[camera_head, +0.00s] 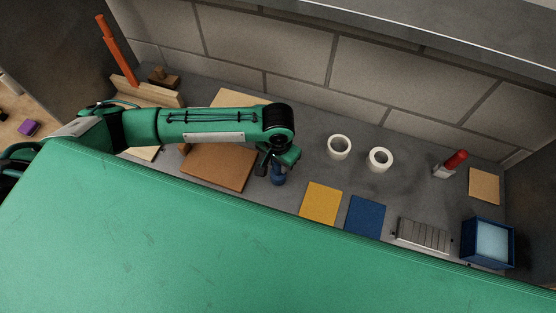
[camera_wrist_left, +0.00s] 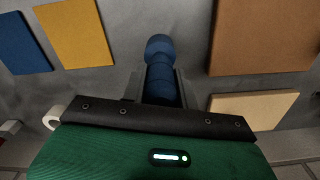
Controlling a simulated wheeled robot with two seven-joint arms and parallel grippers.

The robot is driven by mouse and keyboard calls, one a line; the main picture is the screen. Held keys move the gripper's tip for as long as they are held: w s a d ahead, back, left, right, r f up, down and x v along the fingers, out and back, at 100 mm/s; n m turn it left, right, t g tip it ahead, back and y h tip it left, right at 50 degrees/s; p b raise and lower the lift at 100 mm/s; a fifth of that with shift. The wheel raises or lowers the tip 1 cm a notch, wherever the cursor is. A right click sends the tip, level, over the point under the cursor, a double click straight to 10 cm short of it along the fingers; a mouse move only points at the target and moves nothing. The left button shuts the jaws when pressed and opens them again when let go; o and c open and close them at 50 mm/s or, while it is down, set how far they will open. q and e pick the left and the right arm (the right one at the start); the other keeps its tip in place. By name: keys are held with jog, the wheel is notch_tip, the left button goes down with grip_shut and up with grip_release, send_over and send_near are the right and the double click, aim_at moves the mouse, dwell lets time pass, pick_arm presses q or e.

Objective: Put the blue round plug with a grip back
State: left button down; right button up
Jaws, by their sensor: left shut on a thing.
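The blue round plug (camera_head: 279,179) with its narrower grip part is in my left gripper (camera_head: 271,163). In the left wrist view the plug (camera_wrist_left: 160,70) sits between the two fingers (camera_wrist_left: 158,84), its rounded end pointing away from the palm. The gripper is shut on it, over the grey counter, just right of a brown board (camera_head: 219,167). I cannot tell whether the plug touches the counter. Two white rings (camera_head: 339,146) (camera_head: 379,159) stand on the counter to the right. My right gripper is not in view.
A yellow mat (camera_head: 321,203) and a blue mat (camera_head: 365,216) lie right of the gripper. Farther right are a grey ribbed block (camera_head: 423,235), a blue bin (camera_head: 488,242) and a red-handled thing (camera_head: 455,160). A block wall (camera_head: 300,45) bounds the back.

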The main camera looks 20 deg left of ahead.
pick_arm(q)
jog(key=shift+f, duration=0.15)
jog(key=c, duration=1)
grip_release()
notch_tip(320, 180, up, 14)
jog(key=b, duration=0.2)
jog(key=shift+f, duration=0.1)
